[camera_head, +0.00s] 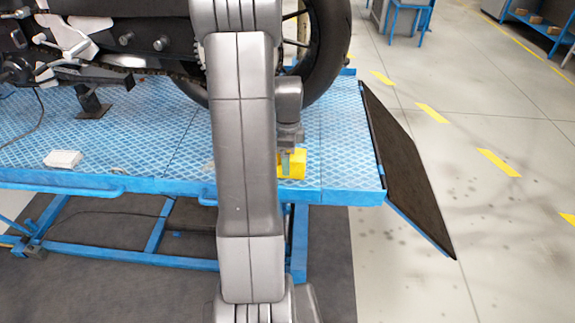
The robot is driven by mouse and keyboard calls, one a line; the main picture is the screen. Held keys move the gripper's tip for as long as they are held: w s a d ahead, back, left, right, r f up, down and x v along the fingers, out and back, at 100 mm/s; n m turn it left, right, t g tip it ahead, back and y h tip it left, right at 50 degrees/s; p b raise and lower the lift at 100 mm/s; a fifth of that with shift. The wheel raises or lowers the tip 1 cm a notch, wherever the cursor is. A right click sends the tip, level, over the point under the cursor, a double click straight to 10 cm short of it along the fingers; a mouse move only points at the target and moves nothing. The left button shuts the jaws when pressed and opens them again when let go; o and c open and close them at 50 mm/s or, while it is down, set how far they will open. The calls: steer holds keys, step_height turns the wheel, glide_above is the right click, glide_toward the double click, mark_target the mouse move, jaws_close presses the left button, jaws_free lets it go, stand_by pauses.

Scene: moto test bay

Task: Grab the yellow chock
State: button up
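The yellow chock (297,164) sits on the blue lift platform (150,140), near its front edge and to the right of my arm. My gripper (284,160) points down at the chock from above. A narrow greenish finger shows in front of the chock's left part. Whether it touches the chock cannot be made out. My arm hides the left side of the gripper and perhaps part of the chock, so the finger gap does not show.
A motorcycle stands on the platform, its wheel (325,50) close behind my gripper. A white box (63,159) lies near the platform's front edge at left. A dark ramp (405,165) slopes down at the right end. Open floor with yellow dashes lies beyond.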

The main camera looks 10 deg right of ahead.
step_height(320, 180, down, 2)
steer(key=shift+c, duration=0.2)
steer(key=shift+r, duration=0.1)
steer(key=c, duration=1.3)
